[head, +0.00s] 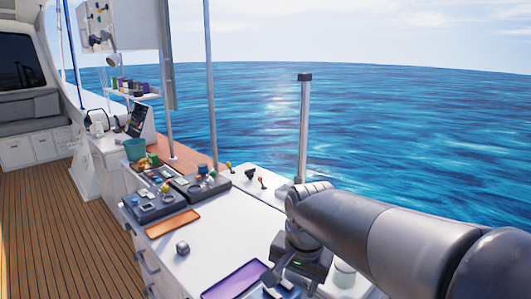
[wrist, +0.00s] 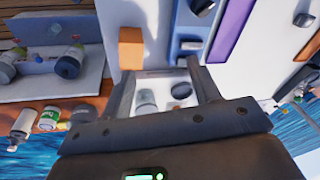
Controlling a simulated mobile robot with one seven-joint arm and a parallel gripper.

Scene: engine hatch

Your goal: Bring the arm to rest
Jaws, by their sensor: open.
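My arm reaches in from the right in the head view, and my gripper (head: 276,280) hangs low over the white counter (head: 205,255). It is beside the purple tray (head: 232,281). In the wrist view my gripper (wrist: 160,72) has its two fingers spread apart. Nothing is clamped between them. Beyond and below the fingers, a pale container holds a whitish jar (wrist: 146,101) and a dark round piece (wrist: 181,91). The arm and gripper hide part of the counter in the head view.
Dark trays with small parts (head: 155,205) and a teal bucket (head: 135,149) stand farther back. A grey post (head: 304,125) rises behind my gripper. Open deck (head: 60,230) lies left.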

